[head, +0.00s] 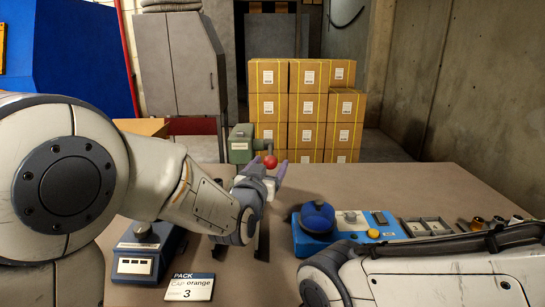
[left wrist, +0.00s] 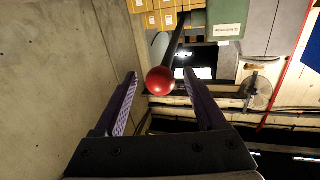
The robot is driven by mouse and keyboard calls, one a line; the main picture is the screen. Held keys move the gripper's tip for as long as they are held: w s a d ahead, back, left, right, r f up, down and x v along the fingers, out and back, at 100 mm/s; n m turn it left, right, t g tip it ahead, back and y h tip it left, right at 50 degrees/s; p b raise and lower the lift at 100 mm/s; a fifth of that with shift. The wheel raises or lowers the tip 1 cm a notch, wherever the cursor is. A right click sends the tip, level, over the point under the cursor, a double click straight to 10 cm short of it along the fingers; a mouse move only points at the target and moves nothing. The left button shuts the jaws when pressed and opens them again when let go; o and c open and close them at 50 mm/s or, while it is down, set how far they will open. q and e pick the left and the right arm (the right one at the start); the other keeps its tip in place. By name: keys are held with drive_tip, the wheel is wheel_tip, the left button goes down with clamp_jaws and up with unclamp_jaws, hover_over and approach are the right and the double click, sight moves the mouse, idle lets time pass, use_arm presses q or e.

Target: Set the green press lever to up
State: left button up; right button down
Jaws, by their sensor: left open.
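The green press (head: 241,144) is a green box with a white label, standing beyond my left gripper. It also shows at the top of the left wrist view (left wrist: 228,18). Its lever ends in a red ball (head: 270,161), which hangs beside the box at about the height of its lower part. My left gripper (head: 270,172) is open, with purple-lined fingers. In the left wrist view the red ball (left wrist: 160,81) lies between the fingertips, with a gap on each side; contact is not visible. My right arm shows at lower right, but its gripper is out of view.
A blue device with a round knob (head: 317,217) stands right of my left gripper. Grey trays (head: 427,226) and small parts lie farther right. A dark blue box (head: 146,252) and a "PACK" card (head: 190,287) are at front left. Stacked cartons (head: 303,110) stand behind the table.

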sight(269, 152)
use_arm(q)
drive_tip(key=x, duration=0.4)
drive_tip(key=shift+w, duration=0.2)
clamp_jaws()
